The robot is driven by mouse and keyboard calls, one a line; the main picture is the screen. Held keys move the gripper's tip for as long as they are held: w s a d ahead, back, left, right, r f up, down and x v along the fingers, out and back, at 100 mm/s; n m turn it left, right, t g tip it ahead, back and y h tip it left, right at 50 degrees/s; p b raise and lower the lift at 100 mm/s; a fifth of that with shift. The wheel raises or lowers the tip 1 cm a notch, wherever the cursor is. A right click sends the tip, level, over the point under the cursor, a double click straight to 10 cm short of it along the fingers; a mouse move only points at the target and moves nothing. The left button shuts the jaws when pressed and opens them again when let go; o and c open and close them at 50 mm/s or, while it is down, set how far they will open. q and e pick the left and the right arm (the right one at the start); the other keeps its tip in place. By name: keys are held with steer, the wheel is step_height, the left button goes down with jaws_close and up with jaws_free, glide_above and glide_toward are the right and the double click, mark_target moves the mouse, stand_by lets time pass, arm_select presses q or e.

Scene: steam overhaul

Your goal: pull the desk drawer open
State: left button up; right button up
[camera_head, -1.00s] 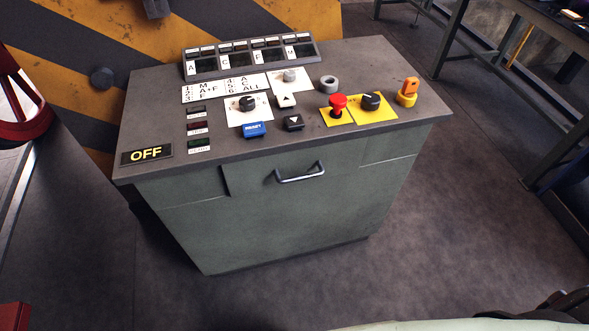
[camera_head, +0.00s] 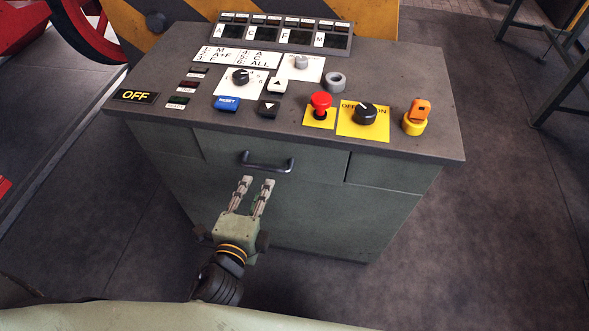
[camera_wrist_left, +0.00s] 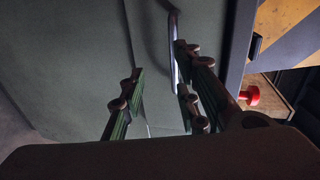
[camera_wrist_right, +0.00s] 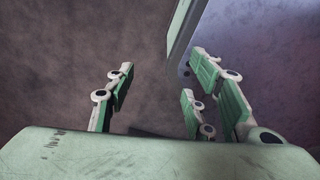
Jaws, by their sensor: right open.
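The grey-green desk (camera_head: 310,215) has a drawer (camera_head: 322,163) below its top, its front looking flush with the desk. A dark metal bar handle (camera_head: 268,165) is fixed on the drawer. My left gripper (camera_head: 258,181) is open just below and in front of the handle, its two fingers pointing up towards it. In the left wrist view the handle (camera_wrist_left: 173,50) runs close to the right-hand finger of the open left gripper (camera_wrist_left: 160,62); I cannot tell whether they touch. My right gripper (camera_wrist_right: 160,70) is open and empty, and shows only in the right wrist view.
The desk top carries a red push button (camera_head: 320,103), a black rotary switch (camera_head: 365,114), an orange-yellow switch (camera_head: 416,117) and an OFF plate (camera_head: 136,96). A red wheel (camera_head: 85,35) stands at left. Floor (camera_head: 480,230) is clear at right.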

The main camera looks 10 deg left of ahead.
mark_target(265, 168)
arm_select(q)
steer(key=w, duration=0.2)
steer(key=w+r, duration=0.1)
steer(key=w, duration=0.1)
steer(key=shift+w+r+p, duration=0.1)
steer(key=shift+w+p, duration=0.1)
steer(key=shift+p, duration=0.2)
steer(key=x, duration=0.3)
steer(key=shift+w, duration=0.2)
arm_select(e)
steer(key=shift+s+a+r, duration=0.1)
steer(key=shift+a+r, duration=0.25)
steer(key=shift+r, duration=0.15)
arm_select(q)
steer(key=c, duration=0.7)
jaws_close()
arm_select(e)
steer(key=shift+a, duration=0.15)
steer(key=shift+a, duration=0.3)
